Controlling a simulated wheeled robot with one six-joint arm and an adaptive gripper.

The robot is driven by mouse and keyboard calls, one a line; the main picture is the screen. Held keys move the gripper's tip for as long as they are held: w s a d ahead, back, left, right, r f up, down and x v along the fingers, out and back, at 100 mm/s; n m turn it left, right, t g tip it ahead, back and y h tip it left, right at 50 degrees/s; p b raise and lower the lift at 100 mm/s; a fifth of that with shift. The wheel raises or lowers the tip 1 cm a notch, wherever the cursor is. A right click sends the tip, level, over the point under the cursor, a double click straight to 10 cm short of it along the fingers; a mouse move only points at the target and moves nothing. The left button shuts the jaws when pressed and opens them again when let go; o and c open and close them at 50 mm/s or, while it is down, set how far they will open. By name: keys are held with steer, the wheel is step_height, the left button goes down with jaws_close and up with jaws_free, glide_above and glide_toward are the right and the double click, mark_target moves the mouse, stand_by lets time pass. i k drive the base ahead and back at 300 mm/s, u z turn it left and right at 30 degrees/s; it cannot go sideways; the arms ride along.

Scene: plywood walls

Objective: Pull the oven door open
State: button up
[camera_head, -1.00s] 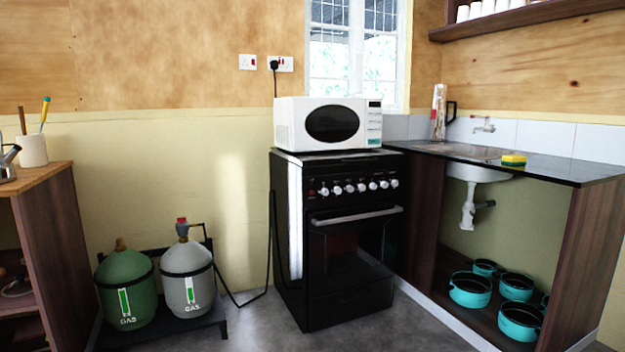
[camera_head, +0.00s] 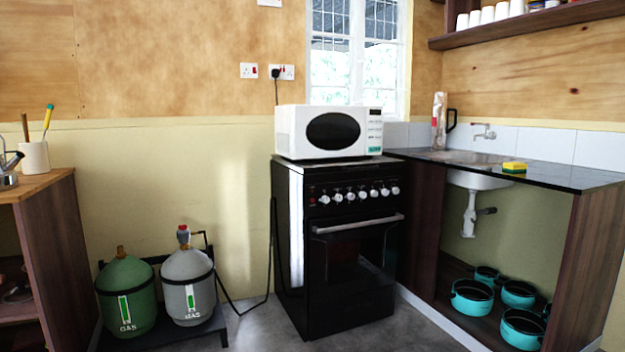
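The black oven (camera_head: 345,245) stands against the back wall, between the yellow wall panel and the sink counter. Its door (camera_head: 352,268) is shut, with a dark window and a silver bar handle (camera_head: 357,224) across its top edge. A row of silver knobs (camera_head: 358,195) sits above the handle. A white microwave (camera_head: 329,131) stands on top of the oven. My gripper and arm are not in view.
Green (camera_head: 126,292) and grey (camera_head: 187,285) gas bottles stand on a low black stand left of the oven. A wooden cabinet (camera_head: 62,245) is at far left. The sink counter (camera_head: 560,178) has teal pots (camera_head: 472,297) below. Grey floor (camera_head: 385,335) before the oven is clear.

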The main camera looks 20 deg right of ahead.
mark_target(348, 255)
steer(key=u, duration=0.4)
steer(key=i, duration=1.7)
steer(key=z, duration=0.65)
steer(key=i, duration=0.95)
steer(key=z, duration=1.45)
steer(key=i, duration=0.85)
steer(key=z, duration=0.15)
